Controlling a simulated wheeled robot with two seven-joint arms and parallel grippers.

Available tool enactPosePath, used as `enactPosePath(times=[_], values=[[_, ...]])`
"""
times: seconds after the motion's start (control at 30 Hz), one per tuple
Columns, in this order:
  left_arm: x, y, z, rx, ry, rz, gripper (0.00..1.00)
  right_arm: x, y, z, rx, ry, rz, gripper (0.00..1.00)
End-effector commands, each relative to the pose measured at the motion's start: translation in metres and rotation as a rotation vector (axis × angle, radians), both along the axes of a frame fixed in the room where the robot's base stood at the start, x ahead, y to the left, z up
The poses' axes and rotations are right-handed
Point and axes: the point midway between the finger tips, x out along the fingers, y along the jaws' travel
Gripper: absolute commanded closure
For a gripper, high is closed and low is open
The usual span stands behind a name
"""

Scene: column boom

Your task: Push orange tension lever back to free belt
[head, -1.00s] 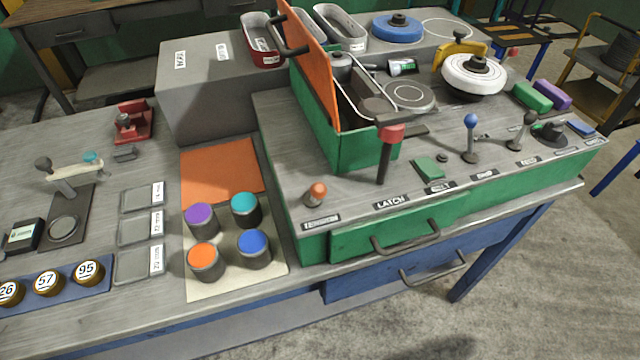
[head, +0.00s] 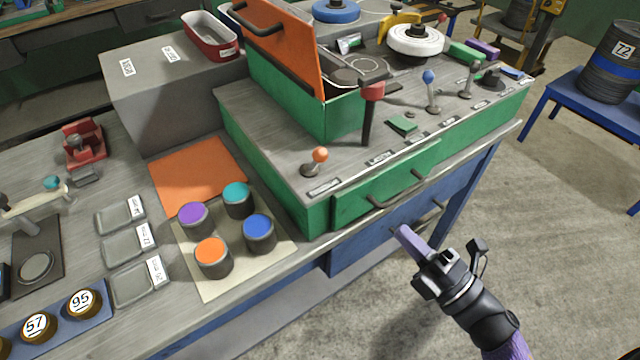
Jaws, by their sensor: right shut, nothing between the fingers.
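The orange-knobbed tension lever (head: 316,160) stands on the front left corner of the green machine's top, above a label plate. Its knob leans toward the right in the head view. The belt cannot be made out clearly; an orange lid (head: 284,45) stands raised over the green housing (head: 333,112). My right gripper (head: 406,238) is shut and empty, in front of the bench near the blue drawer's handle and below right of the lever, well apart from it. My left gripper is not in view.
A red-topped latch post (head: 371,108) stands right of the lever. Blue-knobbed (head: 431,90) and grey-knobbed (head: 470,78) levers stand farther right. Several coloured cups sit on a mat (head: 208,288) to the left. The drawer handle (head: 400,192) juts out in front.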

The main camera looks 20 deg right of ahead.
Motion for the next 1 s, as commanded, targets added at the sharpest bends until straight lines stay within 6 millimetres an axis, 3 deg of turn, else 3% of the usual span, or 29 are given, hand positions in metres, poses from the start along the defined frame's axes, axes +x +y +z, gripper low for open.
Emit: enactPosePath(times=[0.1, 0.47, 0.57, 1.0], values=[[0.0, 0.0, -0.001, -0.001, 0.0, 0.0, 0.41, -0.005, 0.005, 0.016, -0.065, -0.074, 0.04, 1.0], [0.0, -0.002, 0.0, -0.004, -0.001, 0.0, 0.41, -0.002, 0.008, 0.018, -0.068, -0.08, 0.045, 1.0], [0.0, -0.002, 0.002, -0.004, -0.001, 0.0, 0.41, 0.008, 0.014, 0.023, -0.067, -0.082, 0.045, 1.0], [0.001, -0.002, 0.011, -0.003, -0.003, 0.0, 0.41, 0.085, 0.061, 0.049, -0.066, -0.081, 0.043, 1.0]])
